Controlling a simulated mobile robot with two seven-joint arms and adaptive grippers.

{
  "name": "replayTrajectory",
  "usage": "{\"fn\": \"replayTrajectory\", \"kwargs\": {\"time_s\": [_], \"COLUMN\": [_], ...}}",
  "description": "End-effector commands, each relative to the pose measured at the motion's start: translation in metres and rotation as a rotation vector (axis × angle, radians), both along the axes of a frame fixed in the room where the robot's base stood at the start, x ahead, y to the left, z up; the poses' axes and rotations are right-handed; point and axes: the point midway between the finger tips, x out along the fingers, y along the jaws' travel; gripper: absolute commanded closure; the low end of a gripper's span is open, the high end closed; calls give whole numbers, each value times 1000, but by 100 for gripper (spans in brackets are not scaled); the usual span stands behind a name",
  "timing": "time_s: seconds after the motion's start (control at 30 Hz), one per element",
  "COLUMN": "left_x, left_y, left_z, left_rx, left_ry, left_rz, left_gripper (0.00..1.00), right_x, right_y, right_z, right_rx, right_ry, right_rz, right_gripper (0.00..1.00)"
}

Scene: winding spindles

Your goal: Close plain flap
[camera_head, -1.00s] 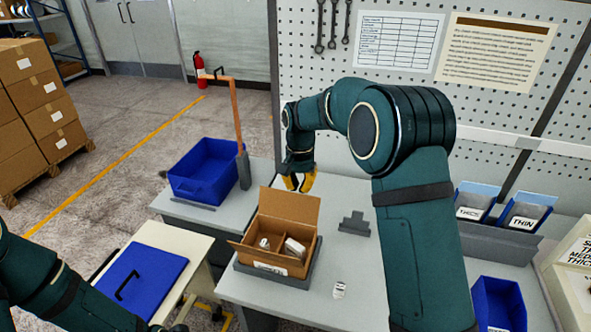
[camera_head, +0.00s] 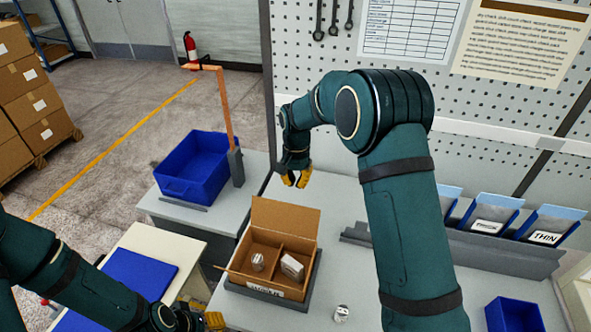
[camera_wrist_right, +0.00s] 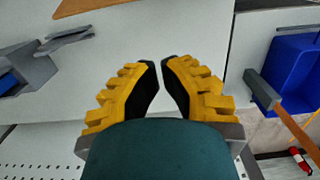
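The open cardboard box (camera_head: 266,292) sits on a grey tray on the table. Its plain back flap (camera_head: 284,218) stands upright, and a thin flap edge sticks out at the left. A label shows on the front. Inside, a divider separates a silvery spindle (camera_head: 258,262) from a white block-like piece (camera_head: 292,267). My right gripper (camera_head: 296,183) is behind and above the back flap, apart from it. Its fingertips (camera_wrist_right: 160,64) are almost together with nothing between them. My left gripper (camera_head: 213,321) is at the bottom edge, front left of the box, mostly cut off.
A blue bin (camera_head: 192,168) and an orange rod (camera_head: 222,110) on a post stand on the side table at left. A small silvery piece (camera_head: 342,314) lies right of the box. A grey rack with labelled pockets (camera_head: 490,226) and a blue bin (camera_head: 513,315) are at right.

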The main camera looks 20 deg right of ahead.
Motion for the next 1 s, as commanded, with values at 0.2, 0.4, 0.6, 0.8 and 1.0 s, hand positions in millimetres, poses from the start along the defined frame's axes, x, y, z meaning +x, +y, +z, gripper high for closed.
{"fn": "replayTrajectory", "kwargs": {"time_s": [0.2,0.4,0.6,0.8,1.0], "left_x": [0,0,0,0,0], "left_y": [0,0,0,0,0], "left_z": [0,6,7,7,7], "left_rx": [0,-1,-1,-2,-1], "left_ry": [0,0,0,0,0], "left_rz": [0,0,0,0,0], "left_gripper": [54,54,54,54,54], "right_x": [-2,-23,-32,-32,-33], "right_y": [1,16,22,22,22], "right_z": [-43,-28,-25,-25,-25], "right_rx": [-1,1,0,1,-1], "right_ry": [3,-1,-1,-1,-4], "right_rz": [0,1,-1,-1,0], "right_gripper": [100,100,100,100,100]}}
